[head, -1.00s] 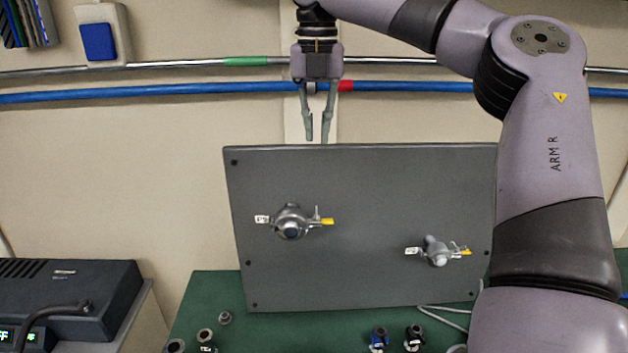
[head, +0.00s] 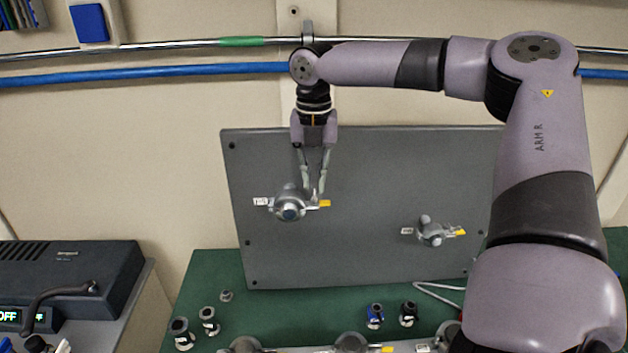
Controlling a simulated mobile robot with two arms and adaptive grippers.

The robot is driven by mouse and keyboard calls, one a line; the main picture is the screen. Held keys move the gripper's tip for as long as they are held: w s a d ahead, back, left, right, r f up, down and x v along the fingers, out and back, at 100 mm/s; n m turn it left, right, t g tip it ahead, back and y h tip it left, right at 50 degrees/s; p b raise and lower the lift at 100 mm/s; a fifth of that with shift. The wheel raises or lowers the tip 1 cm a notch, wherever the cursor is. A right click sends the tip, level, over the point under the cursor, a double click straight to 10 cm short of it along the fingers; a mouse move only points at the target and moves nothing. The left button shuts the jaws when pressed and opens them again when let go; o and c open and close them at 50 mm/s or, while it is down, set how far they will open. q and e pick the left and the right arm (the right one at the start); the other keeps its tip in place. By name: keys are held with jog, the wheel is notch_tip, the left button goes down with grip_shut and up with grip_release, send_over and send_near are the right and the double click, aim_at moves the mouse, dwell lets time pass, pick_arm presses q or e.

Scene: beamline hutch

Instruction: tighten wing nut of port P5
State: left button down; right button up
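A grey upright panel (head: 350,262) carries two ports with clamps. The left port (head: 290,207) has a round silver body, a white label on its left and a yellow tag on its right. The right port (head: 431,233) is smaller, with a similar label and tag. The label text is too small to read, so I cannot tell which is P5. My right gripper (head: 313,190) points down at the right side of the left port, its fingers apart. The fingers hide the wing nut there; I cannot tell whether they touch it. My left gripper is out of view.
Several small fittings, among them a blue one (head: 375,315) and a black one (head: 408,313), stand on the green table (head: 285,310). More hardware lies along the bottom edge. A dark instrument (head: 70,275) is at the left. My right arm covers the panel's right side.

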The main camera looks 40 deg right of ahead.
jog(key=shift+f, duration=1.2)
jog(key=shift+c, duration=0.4)
grip_shut()
